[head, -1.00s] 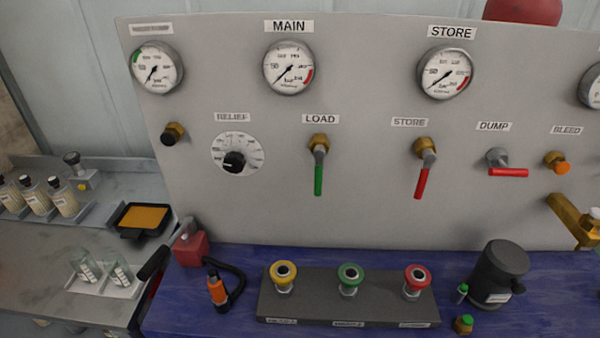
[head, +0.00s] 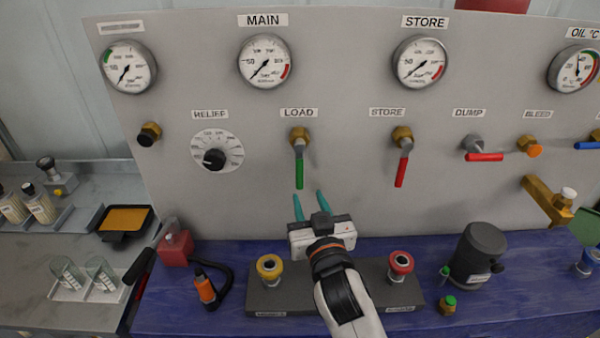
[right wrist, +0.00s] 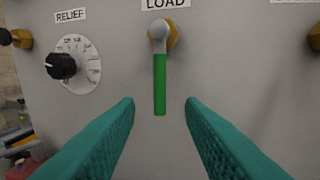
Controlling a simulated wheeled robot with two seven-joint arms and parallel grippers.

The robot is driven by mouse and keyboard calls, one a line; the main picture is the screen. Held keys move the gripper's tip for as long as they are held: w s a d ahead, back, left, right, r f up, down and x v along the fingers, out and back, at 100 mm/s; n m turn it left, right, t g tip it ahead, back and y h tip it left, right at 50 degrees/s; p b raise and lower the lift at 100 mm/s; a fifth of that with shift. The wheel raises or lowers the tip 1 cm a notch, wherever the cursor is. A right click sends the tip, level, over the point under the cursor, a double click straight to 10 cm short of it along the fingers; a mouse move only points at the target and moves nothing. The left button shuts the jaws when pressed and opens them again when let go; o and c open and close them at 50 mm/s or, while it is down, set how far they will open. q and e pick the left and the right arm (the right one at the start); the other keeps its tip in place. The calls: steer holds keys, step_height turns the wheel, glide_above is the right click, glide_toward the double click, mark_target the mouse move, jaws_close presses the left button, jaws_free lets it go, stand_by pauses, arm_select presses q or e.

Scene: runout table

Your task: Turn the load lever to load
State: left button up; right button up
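The load lever (head: 299,172) has a green grip and hangs straight down from a brass fitting under the LOAD label (head: 299,113) on the grey panel. In the right wrist view the lever (right wrist: 160,84) hangs beyond and between the two teal fingers, apart from both. My right gripper (head: 309,198) is open and empty, just below the lever in the head view, with its fingers pointing up at the panel. It also shows in the right wrist view (right wrist: 160,110). My left gripper is not in view.
The store lever (head: 401,170) with a red grip hangs to the right, and the relief dial (head: 214,158) is to the left. A dark canister (head: 480,255) stands right.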

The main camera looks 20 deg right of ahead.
mark_target(300, 178)
steer(key=w, duration=0.3)
steer(key=w+p, duration=0.1)
steer(key=w, duration=0.2)
steer(key=w+p, duration=0.1)
steer(key=w, duration=0.2)
steer(key=shift+d+f, duration=0.1)
steer(key=shift+d, duration=0.25)
jaws_close()
